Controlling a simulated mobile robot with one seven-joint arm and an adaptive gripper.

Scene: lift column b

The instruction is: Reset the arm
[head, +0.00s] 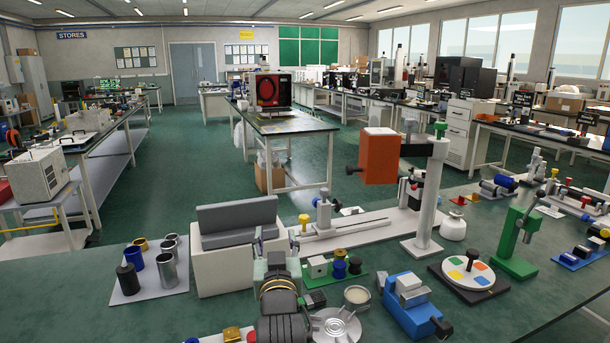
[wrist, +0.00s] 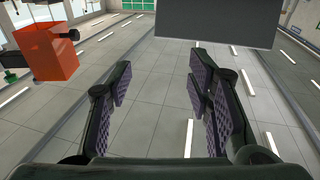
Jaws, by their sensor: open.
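My gripper (head: 271,243) is in the lower middle of the head view, raised in front of a white box with dark grey padded blocks (head: 240,222). In the wrist view my gripper (wrist: 160,86) shows its two dark fingers with purple textured pads spread wide apart. Nothing is between the pads. My dark arm rises from the bottom edge of the head view and hides part of the bench behind it.
An orange block on a stand (head: 380,156) is right of my gripper and also shows in the wrist view (wrist: 47,52). A grey mat with several cups (head: 125,290) lies left. A blue vise (head: 408,305), a disc with coloured patches (head: 468,275) and a green press (head: 517,240) stand right.

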